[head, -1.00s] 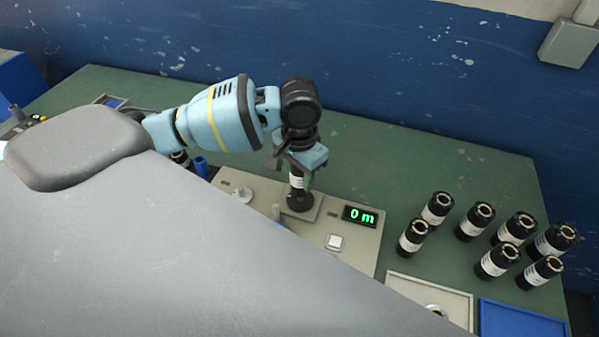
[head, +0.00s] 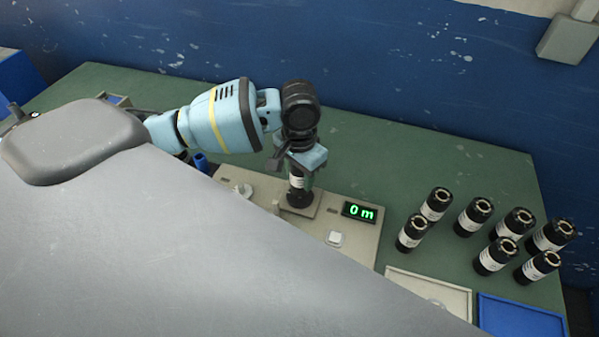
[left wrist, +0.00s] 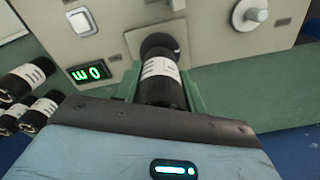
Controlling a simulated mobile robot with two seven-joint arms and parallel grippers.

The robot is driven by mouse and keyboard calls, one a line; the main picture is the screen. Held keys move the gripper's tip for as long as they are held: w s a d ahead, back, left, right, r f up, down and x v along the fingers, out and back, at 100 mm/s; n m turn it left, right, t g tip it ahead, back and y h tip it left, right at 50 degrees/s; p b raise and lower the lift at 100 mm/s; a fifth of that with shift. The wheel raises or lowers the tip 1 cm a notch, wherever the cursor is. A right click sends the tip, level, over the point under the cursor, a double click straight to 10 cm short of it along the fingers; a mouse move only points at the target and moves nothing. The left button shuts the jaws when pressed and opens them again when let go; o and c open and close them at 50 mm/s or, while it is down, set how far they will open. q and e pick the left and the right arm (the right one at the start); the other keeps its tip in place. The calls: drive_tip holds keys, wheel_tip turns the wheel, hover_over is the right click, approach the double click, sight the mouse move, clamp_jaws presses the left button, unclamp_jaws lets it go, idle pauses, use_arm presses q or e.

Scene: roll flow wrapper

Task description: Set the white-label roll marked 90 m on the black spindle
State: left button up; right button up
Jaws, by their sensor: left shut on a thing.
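My left gripper (head: 305,158) is shut on a black roll (head: 297,182) with a white label. It holds the roll upright at the spindle spot on the wrapper panel (head: 355,238). In the left wrist view the roll (left wrist: 160,75) sits between the green fingers, its label partly in view and too small to read. A black round base (head: 299,199) shows below the roll. The spindle itself is hidden, so I cannot tell how far the roll is down on it. My right gripper is not in view.
Several black rolls with white labels (head: 495,256) stand at the right of the green table (head: 400,165). A beige tray (head: 430,290) and a blue tray (head: 520,318) lie at the front right. The green display (head: 359,212) reads 0 m. A grey body part covers the lower left.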

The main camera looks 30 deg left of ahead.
use_arm(q)
drive_tip(key=shift+f, duration=1.15)
idle(0.9)
drive_tip(key=o, duration=1.1)
drive_tip(key=shift+o, duration=0.6)
drive_tip(key=o, duration=0.4)
wheel_tip(320, 180, up, 8)
idle(0.4)
